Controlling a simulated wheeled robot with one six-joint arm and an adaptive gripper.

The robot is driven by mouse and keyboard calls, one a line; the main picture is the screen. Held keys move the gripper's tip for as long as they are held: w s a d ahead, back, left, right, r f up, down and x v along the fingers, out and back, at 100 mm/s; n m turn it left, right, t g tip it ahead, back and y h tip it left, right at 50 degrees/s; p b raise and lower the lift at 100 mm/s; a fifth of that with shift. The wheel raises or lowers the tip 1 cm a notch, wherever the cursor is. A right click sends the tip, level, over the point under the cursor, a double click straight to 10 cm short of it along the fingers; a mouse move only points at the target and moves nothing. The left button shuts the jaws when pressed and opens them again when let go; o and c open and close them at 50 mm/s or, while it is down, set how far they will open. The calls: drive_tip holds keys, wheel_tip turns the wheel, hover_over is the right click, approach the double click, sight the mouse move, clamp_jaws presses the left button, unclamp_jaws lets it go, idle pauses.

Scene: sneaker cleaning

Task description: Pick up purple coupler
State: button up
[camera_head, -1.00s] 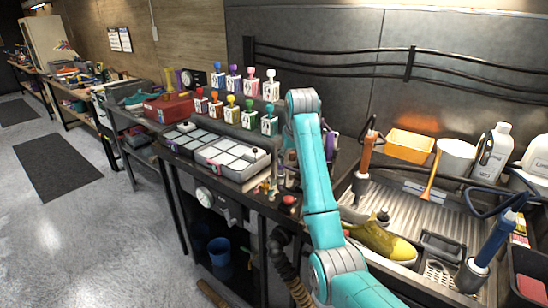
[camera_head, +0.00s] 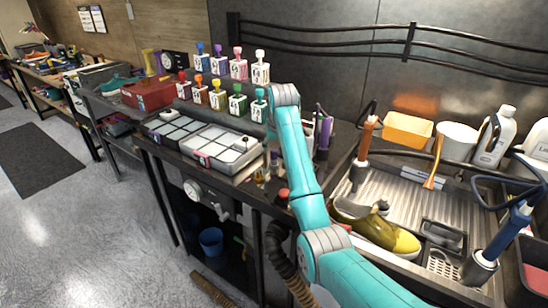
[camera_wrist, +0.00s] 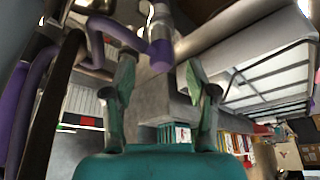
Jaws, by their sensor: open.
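In the wrist view, a purple cylindrical end piece (camera_wrist: 160,56) shows just beyond and between the fingertips of my gripper (camera_wrist: 157,80). It looks like the purple coupler. The two green-tipped fingers are apart, and I cannot tell whether either touches it. A curved purple tube (camera_wrist: 112,30) runs close by on the left, with more purple loops at the left edge. In the head view, an upright purple part (camera_head: 326,132) stands just right of my teal arm, at the back of the bench. My gripper is hidden or unclear there.
Small colored-top bottles (camera_head: 238,103) stand in rows left of my arm. A tray of pads (camera_head: 222,147) lies in front of them. A red button (camera_head: 283,193) is close to the arm. At right, a metal sink (camera_head: 400,190) holds a yellow-green shoe (camera_head: 385,236).

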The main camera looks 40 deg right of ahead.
sight(274, 151)
drive_tip(key=x, duration=0.4)
drive_tip(key=shift+a+f, duration=0.15)
drive_tip(key=shift+f, duration=0.05)
clamp_jaws()
drive_tip(key=shift+r, duration=0.15)
